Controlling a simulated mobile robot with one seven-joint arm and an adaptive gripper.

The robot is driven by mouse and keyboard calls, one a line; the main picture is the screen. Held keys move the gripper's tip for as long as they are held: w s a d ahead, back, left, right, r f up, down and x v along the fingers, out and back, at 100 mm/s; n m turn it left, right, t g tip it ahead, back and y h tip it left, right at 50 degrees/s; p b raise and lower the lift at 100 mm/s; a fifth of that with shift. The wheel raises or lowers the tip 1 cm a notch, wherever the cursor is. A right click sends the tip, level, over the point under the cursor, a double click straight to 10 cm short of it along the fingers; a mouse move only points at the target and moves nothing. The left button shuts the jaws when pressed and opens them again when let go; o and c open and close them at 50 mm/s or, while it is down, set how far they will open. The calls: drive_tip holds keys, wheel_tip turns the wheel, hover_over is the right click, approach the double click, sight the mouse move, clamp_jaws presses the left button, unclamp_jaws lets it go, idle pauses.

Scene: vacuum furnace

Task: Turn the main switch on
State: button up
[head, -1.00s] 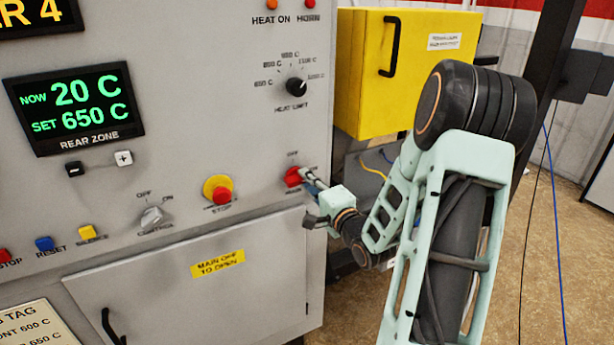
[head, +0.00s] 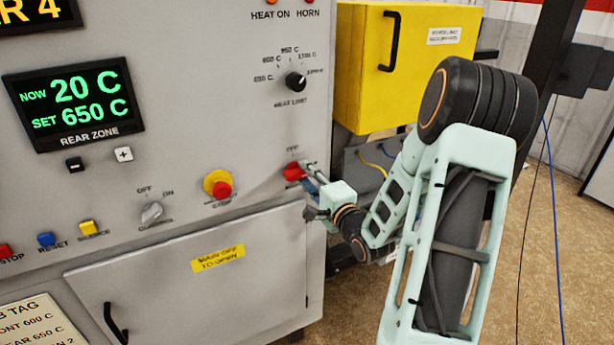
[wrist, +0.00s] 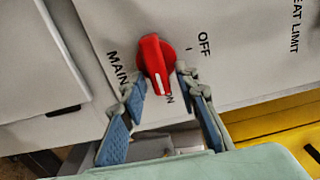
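The main switch is a red knob (head: 294,172) at the lower right of the grey panel; it also shows in the wrist view (wrist: 155,58). The white mark on its handle points down in the wrist view, towards a partly hidden label ending in N and away from OFF. My gripper (head: 309,178) is at the knob. In the wrist view my gripper (wrist: 157,80) has its blue-padded fingers apart, one on each side of the handle's lower end. Gaps show beside the handle, and the fingers do not look closed on it.
A red and yellow stop button (head: 218,187) and a grey control knob (head: 152,213) sit left of the switch. A cabinet door (head: 190,285) with a yellow label is below. A yellow box (head: 405,70) stands to the right, behind my arm.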

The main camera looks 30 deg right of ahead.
drive_tip(key=s, duration=0.7)
drive_tip(key=shift+s+d, duration=0.15)
drive_tip(key=shift+s, duration=0.1)
idle(0.5)
